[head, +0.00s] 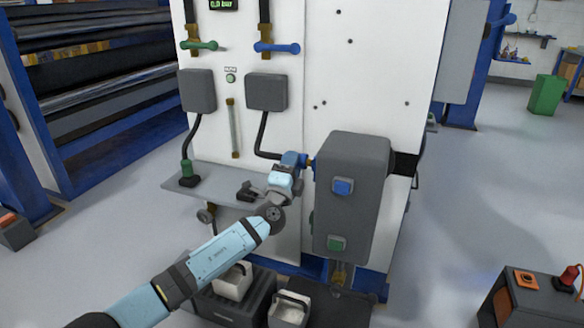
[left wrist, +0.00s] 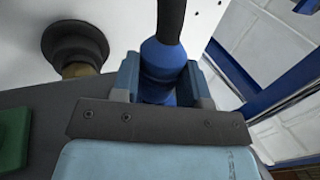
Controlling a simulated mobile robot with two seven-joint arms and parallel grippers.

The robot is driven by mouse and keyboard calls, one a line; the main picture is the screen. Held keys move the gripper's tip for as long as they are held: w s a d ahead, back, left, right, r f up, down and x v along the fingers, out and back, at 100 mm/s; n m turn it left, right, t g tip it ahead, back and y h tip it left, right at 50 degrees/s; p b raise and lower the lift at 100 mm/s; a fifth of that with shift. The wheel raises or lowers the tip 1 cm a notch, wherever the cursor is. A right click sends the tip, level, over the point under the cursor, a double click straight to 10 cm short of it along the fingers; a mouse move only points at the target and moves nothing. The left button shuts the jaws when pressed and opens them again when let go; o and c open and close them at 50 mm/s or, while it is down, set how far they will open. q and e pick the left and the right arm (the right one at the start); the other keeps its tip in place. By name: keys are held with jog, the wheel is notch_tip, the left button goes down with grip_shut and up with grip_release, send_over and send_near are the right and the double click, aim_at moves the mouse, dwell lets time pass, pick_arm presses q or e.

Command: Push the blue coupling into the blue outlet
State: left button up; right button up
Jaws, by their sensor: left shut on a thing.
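The blue coupling (head: 292,158) is at the end of a black hose, just left of the grey box (head: 366,150). My left gripper (head: 287,170) is shut on it; the left wrist view shows the coupling (left wrist: 160,68) between both fingers, hose leading up. A small brass and blue fitting (head: 309,162) on the box's left side, seemingly the blue outlet, lies close beside the coupling. I cannot tell whether they touch or are joined. The box front carries a blue square (head: 342,186) and a green square (head: 336,243). My right gripper is not in view.
A green coupling (head: 187,170) with its hose stands on the grey shelf (head: 215,183) at left. Blue (head: 277,48) and green (head: 199,45) valve handles are above. Containers (head: 288,309) stand below. A dark collar on brass (left wrist: 75,45) shows in the left wrist view.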

pick_arm(q)
jog(key=shift+s+d+b, duration=0.2)
jog(key=shift+d+b, duration=0.1)
jog(key=shift+d, duration=0.5)
jog(key=o, duration=1.1)
jog(key=shift+d, duration=0.1)
